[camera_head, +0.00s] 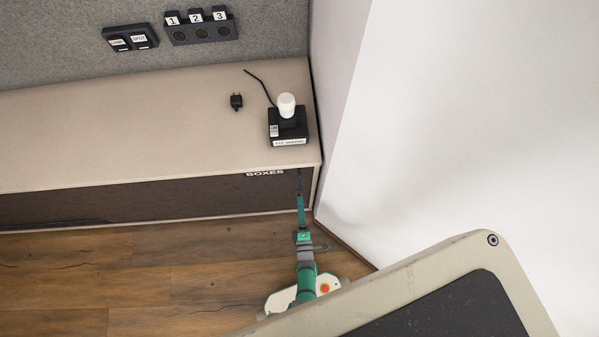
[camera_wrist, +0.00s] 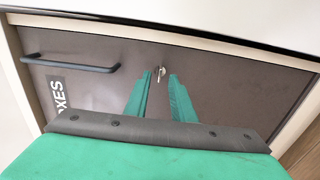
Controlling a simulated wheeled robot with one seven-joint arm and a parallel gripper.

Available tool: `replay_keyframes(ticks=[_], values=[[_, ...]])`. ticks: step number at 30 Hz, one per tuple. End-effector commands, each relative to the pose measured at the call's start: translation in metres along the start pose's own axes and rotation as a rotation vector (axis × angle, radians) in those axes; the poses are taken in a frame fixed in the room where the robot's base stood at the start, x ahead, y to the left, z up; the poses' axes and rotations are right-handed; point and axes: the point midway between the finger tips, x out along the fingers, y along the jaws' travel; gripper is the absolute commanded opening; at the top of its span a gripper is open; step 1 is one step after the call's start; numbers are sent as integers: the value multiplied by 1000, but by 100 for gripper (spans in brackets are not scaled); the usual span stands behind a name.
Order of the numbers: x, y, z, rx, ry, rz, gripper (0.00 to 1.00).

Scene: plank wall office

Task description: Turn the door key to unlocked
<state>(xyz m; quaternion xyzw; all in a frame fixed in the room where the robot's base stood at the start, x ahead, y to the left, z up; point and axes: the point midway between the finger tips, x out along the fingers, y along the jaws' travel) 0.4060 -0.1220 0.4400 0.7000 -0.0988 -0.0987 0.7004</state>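A small silver key (camera_wrist: 158,76) sits in the dark cabinet door (camera_wrist: 215,80) in the wrist view, at the upper middle of the door. Its bow is small, so its exact angle is hard to tell. My gripper (camera_wrist: 161,74) is open, with one green finger on each side of the key in the picture. A gap shows between the fingers, and I cannot tell whether either touches the key. In the head view my gripper (camera_head: 300,185) is at the right end of the cabinet front (camera_head: 150,198); the key is hidden there.
A black bar handle (camera_wrist: 70,64) and a BOXES label (camera_wrist: 61,92) are on the door's left part. The cabinet top (camera_head: 120,130) carries a black device with a white bulb (camera_head: 287,105) and a black plug (camera_head: 236,102). A white wall (camera_head: 420,130) stands close on the right.

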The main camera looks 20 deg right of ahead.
Motion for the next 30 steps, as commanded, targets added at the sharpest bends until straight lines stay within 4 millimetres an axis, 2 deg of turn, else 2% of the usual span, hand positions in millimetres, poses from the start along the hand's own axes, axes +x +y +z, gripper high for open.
replay_keyframes(ticks=[3, 9, 19, 22, 30], values=[[16, 0, 0, 1, 0, 1, 23], [29, 0, 0, 1, 0, 0, 23], [31, 0, 0, 1, 0, 0, 23], [31, 0, 0, 1, 0, 0, 0], [31, 0, -1, 5, 1, 0, 0]])
